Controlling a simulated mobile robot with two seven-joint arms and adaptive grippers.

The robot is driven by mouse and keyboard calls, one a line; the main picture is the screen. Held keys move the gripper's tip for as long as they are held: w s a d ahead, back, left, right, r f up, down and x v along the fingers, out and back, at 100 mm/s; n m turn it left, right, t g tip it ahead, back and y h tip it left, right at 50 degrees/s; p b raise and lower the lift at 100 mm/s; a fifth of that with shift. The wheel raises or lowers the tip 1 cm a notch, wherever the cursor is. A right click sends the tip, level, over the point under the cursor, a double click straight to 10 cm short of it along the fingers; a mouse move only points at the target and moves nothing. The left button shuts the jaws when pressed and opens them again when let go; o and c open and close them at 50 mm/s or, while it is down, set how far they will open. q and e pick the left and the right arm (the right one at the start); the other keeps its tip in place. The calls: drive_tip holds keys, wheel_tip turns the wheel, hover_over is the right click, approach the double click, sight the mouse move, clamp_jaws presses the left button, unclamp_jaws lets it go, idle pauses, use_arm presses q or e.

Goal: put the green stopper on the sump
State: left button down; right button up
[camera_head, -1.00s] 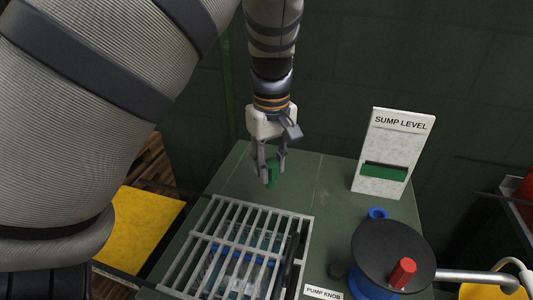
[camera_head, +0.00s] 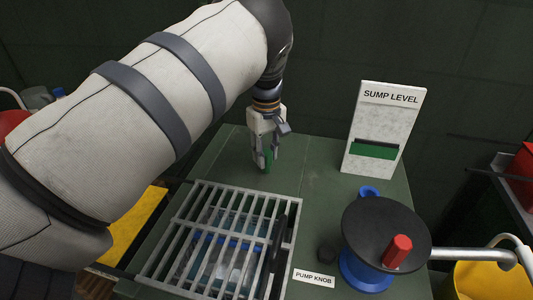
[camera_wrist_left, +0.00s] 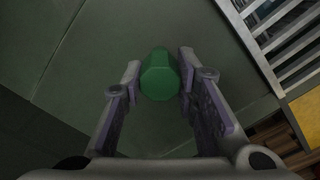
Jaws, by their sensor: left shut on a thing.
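The green stopper (camera_head: 267,161) is a small green piece held between the fingers of my left gripper (camera_head: 262,165). The gripper points down over the bare green top, behind the grate. Whether the stopper touches the surface is hard to tell. The sump appears to be the basin under the grey grate (camera_head: 180,210), with blue-tinted parts showing between the bars. A white SUMP LEVEL panel (camera_head: 387,125) with a green band stands at the back right. My right gripper is not in view.
A black disc (camera_head: 370,230) with a red handle (camera_head: 398,250) on a blue base stands at the right. The green top (camera_head: 310,165) is clear between grate and panel.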

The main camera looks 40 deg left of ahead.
sight(266, 152)
use_arm(q)
drive_tip(key=shift+f, duration=0.1)
drive_tip(key=c, duration=1.3)
unclamp_jaws()
drive_tip(key=shift+f, duration=0.1)
wheel_tip(266, 152, up, 12)
drive_tip(key=shift+r+p, duration=0.2)
drive_tip(key=shift+p, duration=0.25)
